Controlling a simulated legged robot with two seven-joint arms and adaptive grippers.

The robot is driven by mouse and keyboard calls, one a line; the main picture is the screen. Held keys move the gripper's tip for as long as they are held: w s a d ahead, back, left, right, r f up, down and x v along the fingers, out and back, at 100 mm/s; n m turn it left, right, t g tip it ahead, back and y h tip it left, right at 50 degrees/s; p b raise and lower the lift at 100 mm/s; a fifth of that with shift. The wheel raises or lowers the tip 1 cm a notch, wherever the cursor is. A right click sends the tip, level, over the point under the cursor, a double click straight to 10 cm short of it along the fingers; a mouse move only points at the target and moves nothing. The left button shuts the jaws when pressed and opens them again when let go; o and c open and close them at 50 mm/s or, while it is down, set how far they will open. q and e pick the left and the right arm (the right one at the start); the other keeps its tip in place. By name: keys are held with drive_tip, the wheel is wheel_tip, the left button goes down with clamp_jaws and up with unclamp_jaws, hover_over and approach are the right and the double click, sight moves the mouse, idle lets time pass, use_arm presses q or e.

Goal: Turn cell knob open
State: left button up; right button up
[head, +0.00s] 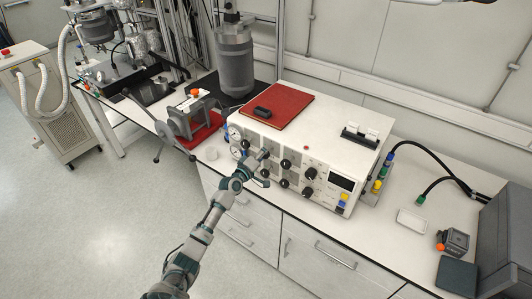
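The white control box (334,152) stands on the bench, with a row of black knobs on its front panel. Black knobs show at a middle knob (285,163), a larger knob (309,174) and a lower knob (284,183). Labels are too small to read, so I cannot tell which is the cell knob. My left gripper (261,165) is at the left part of the panel, close to the knobs there and partly covering them. Its fingers are too small to tell whether they are around a knob. My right gripper is not in view.
A red folder (279,105) with a small black object lies on the box. A grey cylinder vessel (235,66) stands behind. A clamp-like device (186,120) stands left of the box. Cables and a dark monitor (507,240) are at the right.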

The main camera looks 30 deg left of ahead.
use_arm(q)
drive_tip(key=shift+s+f+n, duration=0.1)
drive_tip(key=shift+f+n, duration=0.7)
drive_tip(key=shift+n, duration=0.5)
drive_tip(key=shift+d+f, duration=0.1)
drive_tip(key=shift+d, duration=0.05)
drive_tip(key=o, duration=0.7)
drive_tip(key=shift+o, duration=0.2)
drive_tip(key=shift+w+f, duration=0.1)
drive_tip(key=shift+w, duration=0.45)
drive_tip(key=shift+s+a+r, duration=0.2)
drive_tip(key=shift+r, duration=0.15)
drive_tip(key=s+a, duration=0.1)
drive_tip(key=s, duration=1)
drive_tip(key=shift+s+f, duration=0.15)
drive_tip(key=shift+s, duration=0.25)
